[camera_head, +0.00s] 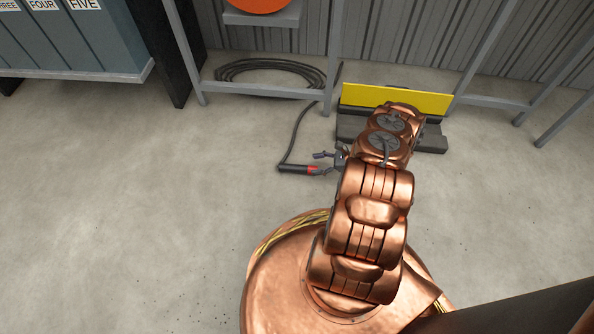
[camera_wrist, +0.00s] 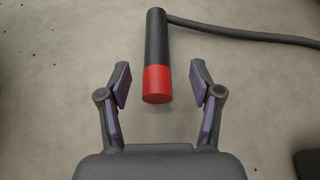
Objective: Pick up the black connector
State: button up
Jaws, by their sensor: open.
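The black connector (camera_head: 293,168) is a short black cylinder with a red end, lying on the concrete floor at the end of a dark cable. In the wrist view the connector (camera_wrist: 156,45) points its red end toward my gripper (camera_wrist: 161,92). My gripper is open, with one finger on each side of the red end, and I see no contact. In the head view my gripper (camera_head: 322,163) is at the right end of the connector. The arm partly covers the gripper there.
The cable (camera_head: 290,140) runs back to a coil (camera_head: 270,72) under a grey metal frame (camera_head: 330,50). A dark box with a yellow panel (camera_head: 395,99) stands behind my arm. A grey cabinet (camera_head: 70,40) is at upper left. The floor at left is clear.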

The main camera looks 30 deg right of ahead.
aim_at(307, 167)
jog(key=b+x, duration=0.1)
jog(key=x, duration=0.2)
jog(key=b+x, duration=0.1)
jog(key=x, duration=0.1)
jog(key=shift+a+f+b, duration=0.3)
jog(key=shift+f+b, duration=0.1)
jog(key=shift+w+a+f, duration=0.1)
jog(key=shift+w+a, duration=0.15)
jog(key=shift+a, duration=0.15)
jog(key=shift+c, duration=0.2)
grip_shut()
